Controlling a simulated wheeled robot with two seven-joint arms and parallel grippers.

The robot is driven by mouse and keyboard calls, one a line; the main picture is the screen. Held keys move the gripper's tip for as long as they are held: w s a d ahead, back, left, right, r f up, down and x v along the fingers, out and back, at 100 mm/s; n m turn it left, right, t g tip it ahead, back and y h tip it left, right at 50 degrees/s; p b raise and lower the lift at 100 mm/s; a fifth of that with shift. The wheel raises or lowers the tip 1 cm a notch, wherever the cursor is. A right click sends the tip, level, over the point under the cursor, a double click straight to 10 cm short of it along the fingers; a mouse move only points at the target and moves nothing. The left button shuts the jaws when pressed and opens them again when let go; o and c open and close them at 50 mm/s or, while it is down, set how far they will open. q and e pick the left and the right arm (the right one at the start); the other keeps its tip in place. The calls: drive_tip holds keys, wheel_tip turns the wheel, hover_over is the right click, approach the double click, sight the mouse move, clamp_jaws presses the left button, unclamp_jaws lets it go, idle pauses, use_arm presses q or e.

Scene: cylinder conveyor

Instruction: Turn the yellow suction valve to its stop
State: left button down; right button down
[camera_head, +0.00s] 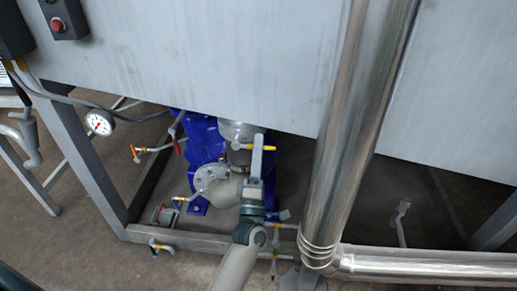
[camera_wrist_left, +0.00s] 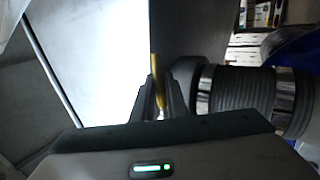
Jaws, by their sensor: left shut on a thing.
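The yellow suction valve's handle (camera_head: 271,148) shows as a short yellow bar sticking out beside my left gripper (camera_head: 257,150), by the pump's pipework. In the left wrist view the yellow handle (camera_wrist_left: 155,68) stands up between the two dark fingers of my left gripper (camera_wrist_left: 160,98), which are shut on it. The gripper hides the middle of the handle in the head view. The valve body cannot be made out clearly. My right gripper is not in view.
A blue pump (camera_head: 203,140) stands behind my left arm. A thick steel pipe (camera_head: 362,110) runs down close to its right. A grey tank wall (camera_head: 220,60) hangs above. A pressure gauge (camera_head: 99,123) sits at left. A ribbed hose (camera_wrist_left: 245,92) lies right of the fingers.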

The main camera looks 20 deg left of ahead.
use_arm(q)
drive_tip(key=shift+r, duration=0.2)
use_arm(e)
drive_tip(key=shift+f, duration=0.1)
use_arm(q)
drive_tip(key=c, duration=1.7)
unclamp_jaws()
drive_tip(key=shift+c, duration=0.2)
drive_tip(key=shift+f, duration=0.1)
